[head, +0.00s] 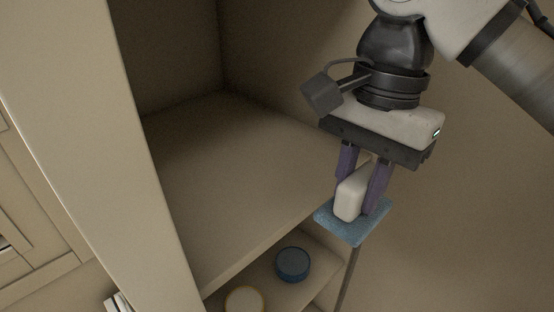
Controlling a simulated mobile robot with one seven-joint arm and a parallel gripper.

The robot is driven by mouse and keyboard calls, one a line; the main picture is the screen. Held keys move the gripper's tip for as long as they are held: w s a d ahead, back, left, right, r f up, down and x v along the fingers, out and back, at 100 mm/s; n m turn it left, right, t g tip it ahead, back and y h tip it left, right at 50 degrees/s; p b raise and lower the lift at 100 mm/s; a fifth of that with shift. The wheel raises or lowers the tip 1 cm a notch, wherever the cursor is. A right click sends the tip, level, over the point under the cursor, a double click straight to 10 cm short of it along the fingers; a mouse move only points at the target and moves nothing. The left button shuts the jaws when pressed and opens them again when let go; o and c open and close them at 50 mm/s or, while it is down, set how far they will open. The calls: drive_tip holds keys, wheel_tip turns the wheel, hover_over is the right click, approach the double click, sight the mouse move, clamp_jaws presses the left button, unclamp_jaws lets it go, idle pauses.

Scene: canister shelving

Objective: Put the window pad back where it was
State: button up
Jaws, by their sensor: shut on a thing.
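The window pad shows as a flat blue pad (352,223) with a white block-shaped grip (349,197) on top. My gripper (362,193) points down in the head view with its two purple fingers on either side of the white grip. It is shut on this grip. The blue pad hangs below the fingers, roughly level, in front of the right edge of the open shelf. The picture does not show whether the pad touches anything beneath it.
An empty upper shelf (230,170) lies to the left of my gripper, inside a beige cabinet. A lower shelf holds a blue round canister (293,264) and a pale canister with a yellow rim (244,300). A thin dark rod (347,280) stands below the pad. A cabinet side panel (95,120) stands at left.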

drive_tip(key=w+a, duration=0.9)
drive_tip(key=shift+w+a+f, duration=0.1)
drive_tip(key=shift+w+a, duration=0.25)
drive_tip(key=shift+f, duration=1.7)
drive_tip(key=o, duration=0.9)
drive_tip(key=shift+w+d+r, duration=0.1)
drive_tip(key=shift+d+r, duration=0.05)
drive_tip(key=shift+r, duration=1.1)
drive_tip(key=shift+w+d+r, duration=0.1)
drive_tip(key=shift+r, duration=1.15)
drive_tip(key=shift+w+d+r, duration=0.1)
drive_tip(key=shift+d+r, duration=0.05)
drive_tip(key=shift+r, duration=1.1)
